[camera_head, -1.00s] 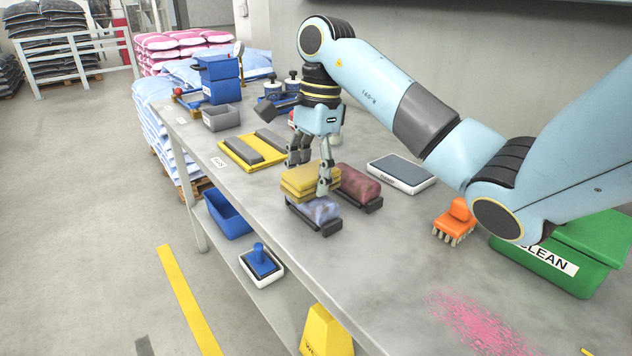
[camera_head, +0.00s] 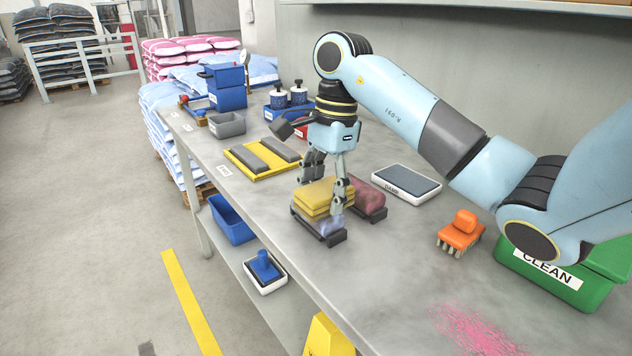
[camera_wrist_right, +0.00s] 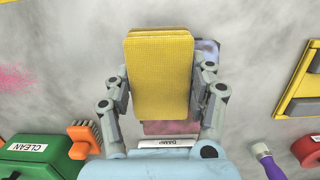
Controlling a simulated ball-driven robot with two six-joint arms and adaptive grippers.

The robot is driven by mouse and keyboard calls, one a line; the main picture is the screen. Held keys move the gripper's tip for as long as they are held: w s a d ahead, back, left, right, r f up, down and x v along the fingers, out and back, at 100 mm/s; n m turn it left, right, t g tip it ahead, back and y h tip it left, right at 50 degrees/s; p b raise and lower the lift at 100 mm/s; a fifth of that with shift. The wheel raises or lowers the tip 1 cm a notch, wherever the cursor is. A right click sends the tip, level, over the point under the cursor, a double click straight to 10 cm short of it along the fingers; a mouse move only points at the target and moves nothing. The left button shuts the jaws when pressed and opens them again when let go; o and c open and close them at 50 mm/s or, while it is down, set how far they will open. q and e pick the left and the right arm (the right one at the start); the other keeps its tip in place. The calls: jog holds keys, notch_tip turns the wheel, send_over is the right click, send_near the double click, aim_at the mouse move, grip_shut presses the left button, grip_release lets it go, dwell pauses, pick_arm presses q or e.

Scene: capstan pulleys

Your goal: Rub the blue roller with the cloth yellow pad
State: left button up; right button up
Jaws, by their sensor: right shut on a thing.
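The yellow cloth pad (camera_head: 314,197) is a thick folded block; it also shows in the right wrist view (camera_wrist_right: 160,75). My right gripper (camera_head: 322,194) is shut on it, one finger on each side. The pad is over the blue roller (camera_head: 331,223), a mottled blue cylinder in a black cradle (camera_head: 320,236). Only the roller's near end shows, and in the right wrist view a bluish edge (camera_wrist_right: 208,52) shows beside the pad. The pad looks very close to or on the roller; contact is hidden. My left gripper is out of view.
A dark red roller (camera_head: 370,198) sits in its own cradle close to the right. A white-framed damp pad (camera_head: 407,183), an orange brush (camera_head: 461,232) and a green CLEAN bin (camera_head: 560,275) are further right. A yellow tray (camera_head: 262,160) with grey bars lies behind left.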

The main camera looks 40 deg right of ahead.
jog(key=shift+s+a+f, duration=0.1)
jog(key=shift+s, duration=0.55)
jog(key=shift+w+b, duration=0.65)
jog(key=shift+w, duration=0.9)
jog(key=shift+w+d, duration=0.2)
jog(key=shift+w, duration=0.6)
jog(key=shift+w+d, duration=0.15)
jog(key=shift+w, duration=0.65)
jog(key=shift+s+p, duration=0.35)
jog(key=shift+s, duration=0.75)
jog(key=shift+s+a, duration=0.2)
jog(key=shift+s, duration=0.8)
jog(key=shift+s+a, duration=0.15)
jog(key=shift+s, duration=0.85)
jog(key=shift+w+d, duration=0.1)
jog(key=shift+w, duration=0.85)
jog(key=shift+w+d+b, duration=0.15)
jog(key=shift+w+b, duration=0.1)
jog(key=shift+w, duration=0.85)
jog(key=shift+w+d+b, duration=0.1)
jog(key=shift+w+b, duration=0.1)
jog(key=shift+w, duration=0.85)
jog(key=shift+s+p, duration=0.45)
jog(key=shift+s, duration=0.75)
jog(key=shift+s+a+p, duration=0.15)
jog(key=shift+s+a, duration=0.05)
jog(key=shift+s, duration=0.8)
jog(key=shift+s+a+p, duration=0.15)
jog(key=shift+s, duration=0.85)
